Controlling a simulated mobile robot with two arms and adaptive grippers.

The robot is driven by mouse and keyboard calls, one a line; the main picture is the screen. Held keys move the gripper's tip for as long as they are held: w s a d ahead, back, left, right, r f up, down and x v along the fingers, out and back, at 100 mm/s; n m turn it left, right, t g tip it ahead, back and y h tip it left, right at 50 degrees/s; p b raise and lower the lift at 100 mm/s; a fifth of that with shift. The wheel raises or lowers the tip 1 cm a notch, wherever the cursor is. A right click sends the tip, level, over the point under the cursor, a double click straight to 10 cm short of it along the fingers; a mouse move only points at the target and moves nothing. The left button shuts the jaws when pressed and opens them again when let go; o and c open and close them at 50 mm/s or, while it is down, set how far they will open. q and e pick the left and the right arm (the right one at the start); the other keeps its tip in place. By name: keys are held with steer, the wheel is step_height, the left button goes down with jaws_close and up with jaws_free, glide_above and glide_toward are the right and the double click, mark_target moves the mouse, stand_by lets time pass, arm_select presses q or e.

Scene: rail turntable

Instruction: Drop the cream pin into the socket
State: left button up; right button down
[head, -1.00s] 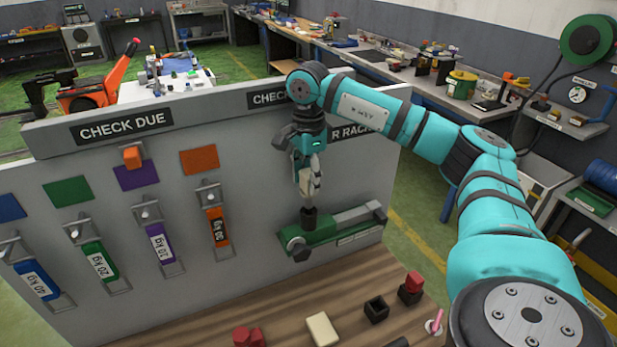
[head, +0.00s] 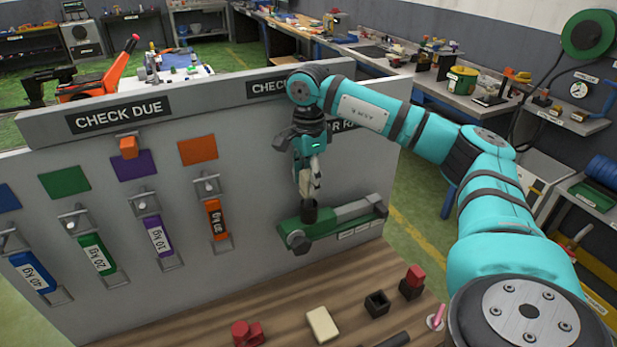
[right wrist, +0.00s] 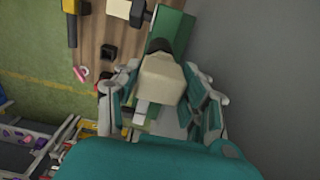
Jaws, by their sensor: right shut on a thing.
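My right gripper (head: 311,182) is shut on the cream pin (right wrist: 162,80) and points down beside the grey panel. In the right wrist view the pin shows between the fingers as a pale block. In the head view the fingers largely cover it. A dark upright cylinder, which looks like the socket (head: 309,212), stands on a green fixture (head: 326,230) directly below the fingertips. It also shows beyond the pin in the right wrist view (right wrist: 161,45). Whether the pin's lower end is inside the socket is hidden. My left gripper is not in view.
The wooden table (head: 200,310) below carries a cream block (head: 323,324), a dark open box (head: 377,304), red pieces (head: 247,333) and a pink item (head: 438,316). The grey panel (head: 260,190) with coloured weight tags stands close to the gripper.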

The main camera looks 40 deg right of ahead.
steer(key=shift+f+b, duration=0.95)
steer(key=shift+f, duration=0.55)
steer(key=c, duration=0.6)
jaws_free()
steer(key=shift+c, duration=0.2)
step_height(320, 180, up, 12)
